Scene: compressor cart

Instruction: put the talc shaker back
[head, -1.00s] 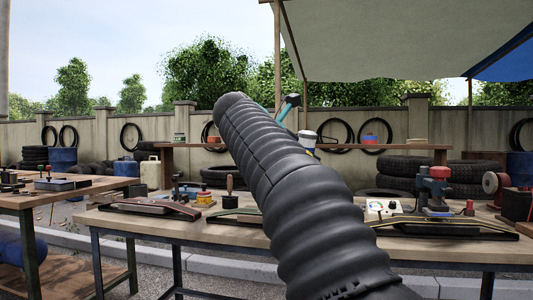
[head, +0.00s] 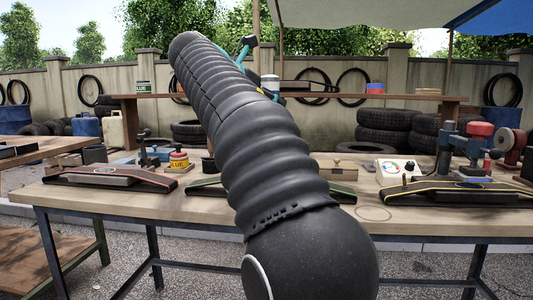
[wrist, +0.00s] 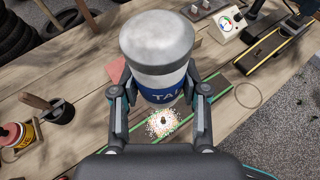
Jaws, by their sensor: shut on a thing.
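The talc shaker (wrist: 158,60) has a grey domed top, a white band and a blue label reading "TAL". In the wrist view my gripper (wrist: 160,100) is shut on it, with one finger on each side. The shaker is held above the bench (wrist: 85,72), apart from it. In the head view my arm hides most of the gripper, and the shaker (head: 270,81) shows just right of the arm's end. A thin ring outline (wrist: 247,95) on the bare bench top lies right of the gripper; it also shows in the head view (head: 374,213).
Below the shaker a green-edged tray (wrist: 223,84) holds a strip with a white speckled patch (wrist: 160,124). A glue tin (head: 179,160) stands left. A white gauge box (head: 399,171) and a red-topped press (head: 478,150) stand right. A raised shelf (head: 330,98) runs behind.

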